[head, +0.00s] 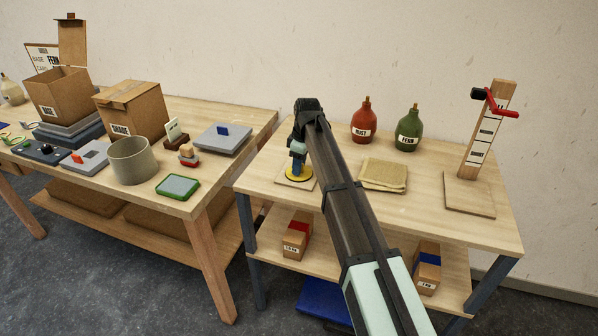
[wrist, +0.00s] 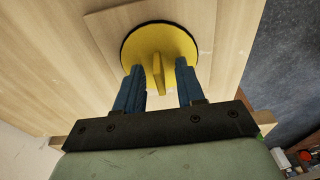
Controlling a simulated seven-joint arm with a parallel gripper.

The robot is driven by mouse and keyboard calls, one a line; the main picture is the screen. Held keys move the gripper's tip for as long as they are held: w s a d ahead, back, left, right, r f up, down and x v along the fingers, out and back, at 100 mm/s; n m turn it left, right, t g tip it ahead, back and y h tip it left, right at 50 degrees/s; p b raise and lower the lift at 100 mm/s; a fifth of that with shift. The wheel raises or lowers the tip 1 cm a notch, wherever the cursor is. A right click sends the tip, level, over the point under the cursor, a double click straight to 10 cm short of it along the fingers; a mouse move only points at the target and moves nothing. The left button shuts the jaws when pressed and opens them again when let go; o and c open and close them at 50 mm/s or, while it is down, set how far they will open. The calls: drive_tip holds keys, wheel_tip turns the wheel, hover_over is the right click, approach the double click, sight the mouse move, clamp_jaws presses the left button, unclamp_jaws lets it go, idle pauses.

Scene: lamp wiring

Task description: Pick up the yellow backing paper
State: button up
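The yellow backing paper (wrist: 175,40) is a round yellow disc with a dark rim and an upright yellow tab (wrist: 158,75). It lies flat on a thin square wooden board (wrist: 100,30) on the right-hand table. In the head view the disc (head: 299,175) shows partly, below my gripper (head: 297,164). In the wrist view my gripper (wrist: 159,66) is open, with one blue finger on each side of the tab. A gap shows between the tab and each finger, so nothing is held.
A folded tan cloth (head: 384,174) lies right of my arm. A red bottle (head: 364,123) and a green bottle (head: 408,130) stand behind it. A wooden post stand (head: 470,195) is at the right. The left table (head: 150,195) is crowded with boxes and trays.

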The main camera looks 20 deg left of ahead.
drive_tip(key=shift+f, duration=0.1)
drive_tip(key=shift+c, duration=0.3)
clamp_jaws()
wheel_tip(320, 180, up, 16)
idle(2.3)
